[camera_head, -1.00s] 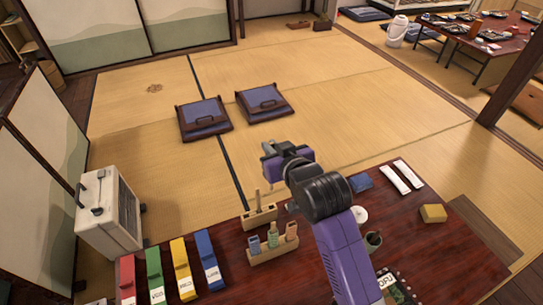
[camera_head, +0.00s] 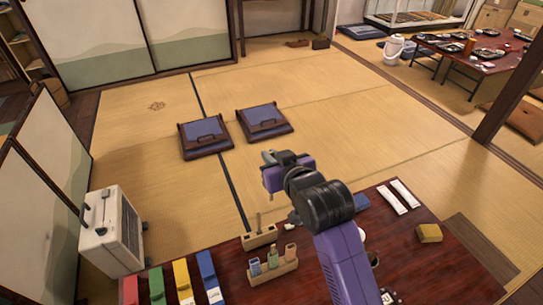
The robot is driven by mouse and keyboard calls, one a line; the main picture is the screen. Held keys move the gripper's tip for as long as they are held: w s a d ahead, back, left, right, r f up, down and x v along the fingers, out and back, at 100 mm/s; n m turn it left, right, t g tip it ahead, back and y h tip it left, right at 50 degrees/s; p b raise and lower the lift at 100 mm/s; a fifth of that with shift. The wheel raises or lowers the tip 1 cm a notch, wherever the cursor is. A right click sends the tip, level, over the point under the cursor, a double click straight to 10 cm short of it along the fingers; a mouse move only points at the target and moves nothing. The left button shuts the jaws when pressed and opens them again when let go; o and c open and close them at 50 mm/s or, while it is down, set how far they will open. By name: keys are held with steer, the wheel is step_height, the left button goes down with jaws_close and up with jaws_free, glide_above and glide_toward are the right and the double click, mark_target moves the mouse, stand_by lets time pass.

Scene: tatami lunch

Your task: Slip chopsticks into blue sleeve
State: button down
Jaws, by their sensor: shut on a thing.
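The blue sleeve (camera_head: 209,276) lies at the front left of the dark red table (camera_head: 440,272), at the right end of a row of coloured strips. My gripper (camera_head: 270,174) is raised above the far side of the table, beyond the wooden holders. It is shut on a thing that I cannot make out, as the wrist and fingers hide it. A thin upright stick (camera_head: 258,221) stands in the rear wooden holder (camera_head: 259,239). I cannot tell any other chopsticks.
Red (camera_head: 130,290), green (camera_head: 156,286) and yellow (camera_head: 182,279) strips lie left of the blue one. A front holder (camera_head: 273,271) carries several small coloured items. Two white strips (camera_head: 405,194) and a yellow block (camera_head: 429,232) lie at right. A white heater (camera_head: 110,231) stands left.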

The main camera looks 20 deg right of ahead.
steer(key=shift+r+p, duration=2.5)
steer(key=shift+r, duration=0.15)
steer(key=shift+s, duration=0.1)
